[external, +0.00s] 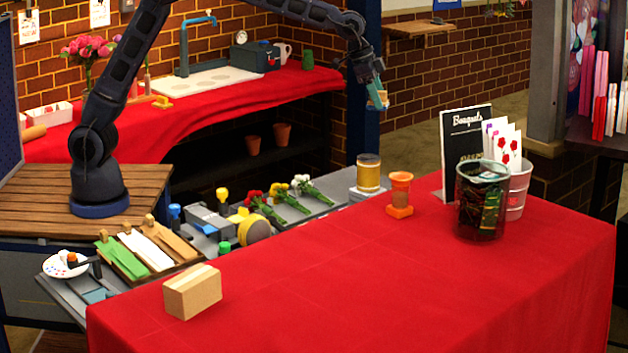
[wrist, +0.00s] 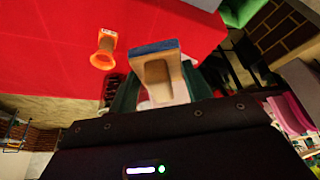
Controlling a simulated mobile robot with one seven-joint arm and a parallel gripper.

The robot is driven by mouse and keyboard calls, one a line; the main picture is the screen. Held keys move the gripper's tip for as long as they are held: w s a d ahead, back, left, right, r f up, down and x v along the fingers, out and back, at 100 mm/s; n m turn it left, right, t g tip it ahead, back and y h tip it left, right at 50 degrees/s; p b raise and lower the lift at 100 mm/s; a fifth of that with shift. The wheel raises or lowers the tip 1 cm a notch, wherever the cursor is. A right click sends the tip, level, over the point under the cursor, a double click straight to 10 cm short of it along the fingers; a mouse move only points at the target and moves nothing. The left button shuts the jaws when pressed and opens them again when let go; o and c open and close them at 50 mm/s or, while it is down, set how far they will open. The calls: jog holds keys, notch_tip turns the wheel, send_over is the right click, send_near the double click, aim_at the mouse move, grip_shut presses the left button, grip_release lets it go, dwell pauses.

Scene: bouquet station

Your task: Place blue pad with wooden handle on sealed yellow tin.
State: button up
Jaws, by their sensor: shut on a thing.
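My gripper (external: 375,90) is raised above the counter and shut on the wooden handle of the blue pad (external: 377,102). In the wrist view the pad (wrist: 155,47) shows its blue face at the far edge, with the tan wooden handle (wrist: 157,72) between the green fingers. The sealed yellow tin (external: 368,173) stands upright on a grey block, below the gripper and clear of it. I cannot make out the tin in the wrist view.
An orange funnel-shaped item (external: 400,194) stands right of the tin; it also shows in the wrist view (wrist: 104,50). A dark glass container (external: 482,200) and a chalkboard sign (external: 462,150) stand farther right. Flowers (external: 278,200) lie left. The red table's middle (external: 350,270) is clear.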

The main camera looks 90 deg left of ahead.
jog(key=r+n+y, duration=0.1)
jog(key=r+n, duration=0.1)
send_over(374, 157)
jog(key=s, duration=0.1)
jog(key=f, duration=2)
jog(key=shift+s+d+f, duration=0.1)
jog(key=shift+s+f, duration=0.15)
jog(key=shift+f, duration=0.1)
jog(key=o, duration=1)
jog(key=shift+c, duration=0.2)
